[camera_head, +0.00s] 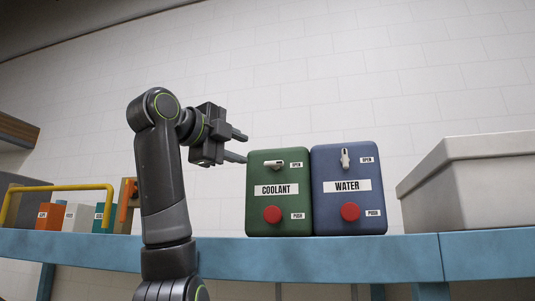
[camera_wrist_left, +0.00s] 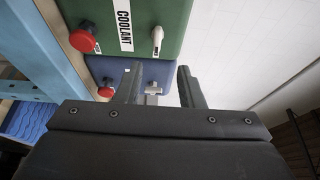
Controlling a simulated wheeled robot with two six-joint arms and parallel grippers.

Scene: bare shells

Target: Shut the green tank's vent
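The green tank (camera_head: 278,215), labelled COOLANT, stands on the blue bench. Its pale vent lever (camera_head: 274,164) lies level, with its end towards the OPEN label (camera_head: 296,165). Below are a COOLANT plate and a red button (camera_head: 272,214). My left gripper (camera_head: 241,147) is open and empty, up and left of the tank, fingers pointing right, apart from the lever. In the left wrist view the green tank (camera_wrist_left: 165,12) is at the top with its lever (camera_wrist_left: 157,38), beyond the open fingertips (camera_wrist_left: 160,70). My right gripper is out of view.
A blue WATER tank (camera_head: 348,216) stands close against the green tank's right side; its lever (camera_head: 345,158) is upright. A large grey bin (camera_head: 470,190) is at the right. A yellow rail (camera_head: 65,187) and several small coloured boxes are at the left. The bench (camera_head: 340,255) is clear in front.

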